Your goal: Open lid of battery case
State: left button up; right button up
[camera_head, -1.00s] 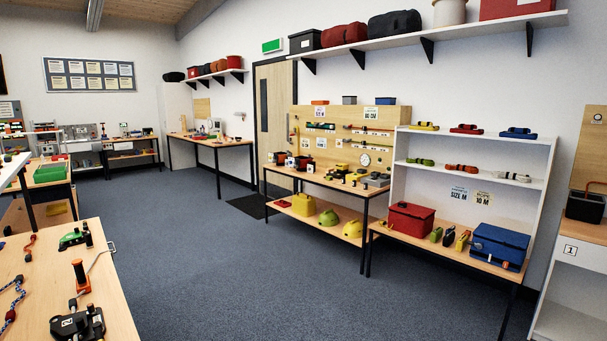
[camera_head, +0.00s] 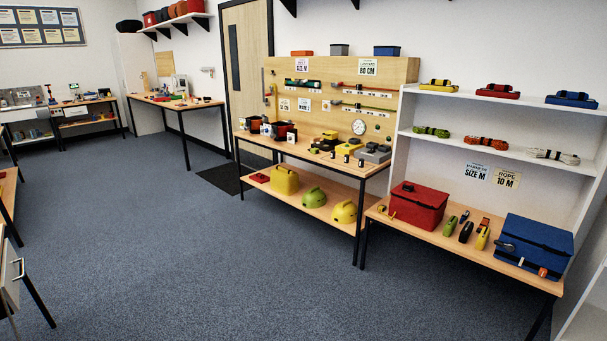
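I cannot tell for certain which object is the battery case. On the top of the middle bench (camera_head: 300,152), a dark grey case (camera_head: 373,153) sits near the right end, and small black and yellow items stand beside it. Their details are too small to make out. A red box (camera_head: 418,206) and a larger blue box (camera_head: 522,243) stand on the right bench, both with lids that look closed. Neither of my grippers is in view.
White shelves (camera_head: 478,139) with coiled ropes stand behind the right bench (camera_head: 440,238). Yellow and green helmets (camera_head: 343,212) lie on the middle bench's lower shelf. A wooden door (camera_head: 247,75) is behind. The blue carpet (camera_head: 180,255) in front is open floor.

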aim_at(330, 135)
jog(key=i, duration=4.9)
jog(key=z, duration=1.2)
